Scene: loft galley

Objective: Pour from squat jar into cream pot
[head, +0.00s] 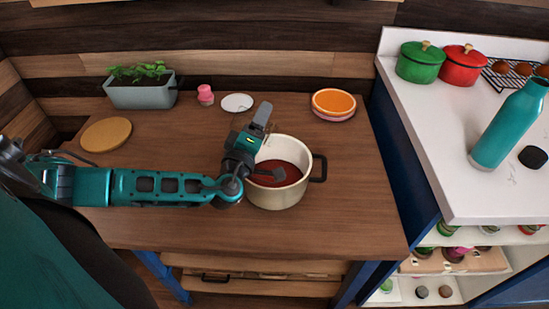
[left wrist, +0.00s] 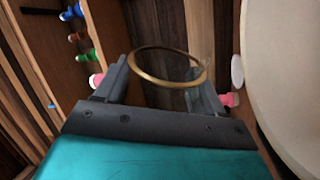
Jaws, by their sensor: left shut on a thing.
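The cream pot (head: 278,196) stands upright on the wooden table with its black handle to the right. Dark red contents show inside it. My left gripper (head: 268,174) is over the pot's opening in the head view. In the left wrist view my left gripper (left wrist: 160,78) is shut on the squat jar, whose gold rim (left wrist: 180,84) shows as a ring between the fingers. The jar looks see-through; I cannot make out its contents or tilt. I cannot make out the jar in the head view. The pot's pale wall (left wrist: 285,80) fills the right of the wrist view. My right gripper is not in view.
A planter (head: 142,93), pink shaker (head: 205,95), white disc (head: 237,102) and orange-topped plate stack (head: 333,103) line the table's back. A round wooden board (head: 106,134) lies at left. A white counter (head: 437,130) at right holds a teal bottle (head: 507,125). The table's front is clear.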

